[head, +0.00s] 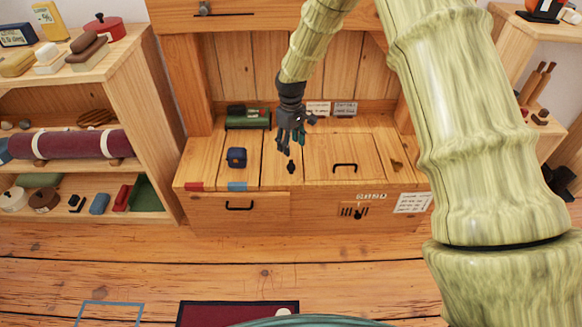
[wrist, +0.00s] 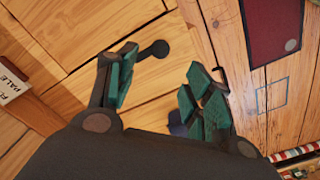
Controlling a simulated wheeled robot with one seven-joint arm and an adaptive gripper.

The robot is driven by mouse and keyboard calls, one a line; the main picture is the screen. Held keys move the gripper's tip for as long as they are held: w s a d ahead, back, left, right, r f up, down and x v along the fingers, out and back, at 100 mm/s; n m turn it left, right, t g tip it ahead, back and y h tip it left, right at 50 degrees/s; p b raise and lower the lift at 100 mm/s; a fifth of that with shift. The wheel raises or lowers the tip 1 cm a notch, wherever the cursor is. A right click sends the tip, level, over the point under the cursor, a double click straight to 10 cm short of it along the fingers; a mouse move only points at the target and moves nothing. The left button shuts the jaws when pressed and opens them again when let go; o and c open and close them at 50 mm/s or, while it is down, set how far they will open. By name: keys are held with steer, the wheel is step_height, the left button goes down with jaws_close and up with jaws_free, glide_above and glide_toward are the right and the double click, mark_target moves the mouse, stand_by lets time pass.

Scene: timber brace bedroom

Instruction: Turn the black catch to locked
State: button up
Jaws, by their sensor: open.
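A small black catch (head: 291,167) sits on the wooden bench top, near its front edge. In the wrist view a black catch with a round end and a short arm (wrist: 156,48) shows beyond the fingertips, nearer the left finger. My gripper (head: 291,143) hangs over the bench just behind the catch, pointing down. Its teal-padded fingers (wrist: 163,63) are spread in the wrist view, with nothing between them. I see no contact with the catch, though the left finger partly overlaps its arm in that view. I cannot read whether the catch is locked.
On the bench are a blue box (head: 236,157), a green box (head: 248,118) and a black handle (head: 345,167). A drawer handle (head: 239,206) is below. Shelves (head: 130,75) stand left. Another dark catch (head: 204,9) is above.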

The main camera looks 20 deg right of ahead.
mark_target(291, 166)
step_height(291, 166, down, 10)
steer(key=b, duration=0.3)
stand_by(0.3)
steer(key=c, duration=1.1)
